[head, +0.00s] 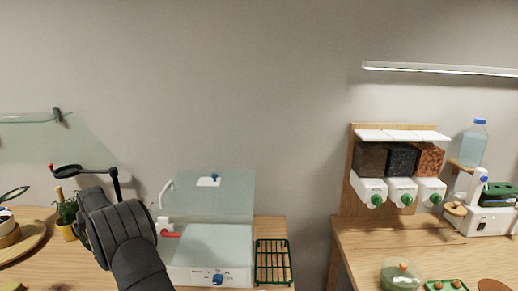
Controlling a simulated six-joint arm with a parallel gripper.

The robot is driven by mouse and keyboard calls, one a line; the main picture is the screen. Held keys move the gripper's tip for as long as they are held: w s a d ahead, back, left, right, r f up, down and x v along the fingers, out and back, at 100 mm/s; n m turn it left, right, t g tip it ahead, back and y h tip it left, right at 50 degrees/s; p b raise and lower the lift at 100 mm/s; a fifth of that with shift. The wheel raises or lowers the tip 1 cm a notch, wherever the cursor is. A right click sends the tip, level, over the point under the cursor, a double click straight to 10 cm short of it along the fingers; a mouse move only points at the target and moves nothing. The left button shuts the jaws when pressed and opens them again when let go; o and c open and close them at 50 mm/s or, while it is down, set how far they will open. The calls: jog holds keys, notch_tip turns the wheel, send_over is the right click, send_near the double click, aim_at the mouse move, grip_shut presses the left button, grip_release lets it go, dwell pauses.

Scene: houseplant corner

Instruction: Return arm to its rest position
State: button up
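My dark grey arm rises from the bottom edge at the left of the head view. Its end, my gripper (108,226), is in front of the wooden table, just left of a white device with a glass-like lid. I see it from behind, so its fingertips are hidden and I cannot tell whether they are open or shut, or whether they hold anything.
The white device (210,272) has a blue knob and a red lever. A green wire rack (272,262) lies right of it. A small plant (67,212) stands close left of my gripper. A gap separates the right table (360,240), with its dispensers (401,190).

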jog(key=w+d+r, duration=0.5)
jog(key=d+r, duration=0.6)
jog(key=r, duration=0.1)
jog(key=w+d+r, duration=0.6)
jog(key=d+r, duration=0.6)
jog(key=w+d+m, duration=0.1)
jog(key=d, duration=0.8)
jog(key=d+m+h, duration=0.1)
jog(key=d, duration=0.7)
jog(key=w+d+r+m+t+h, duration=0.1)
jog(key=d, duration=0.8)
jog(key=shift+w+d+r+m, duration=0.1)
jog(key=shift+w+d+m, duration=0.2)
jog(key=shift+m, duration=0.1)
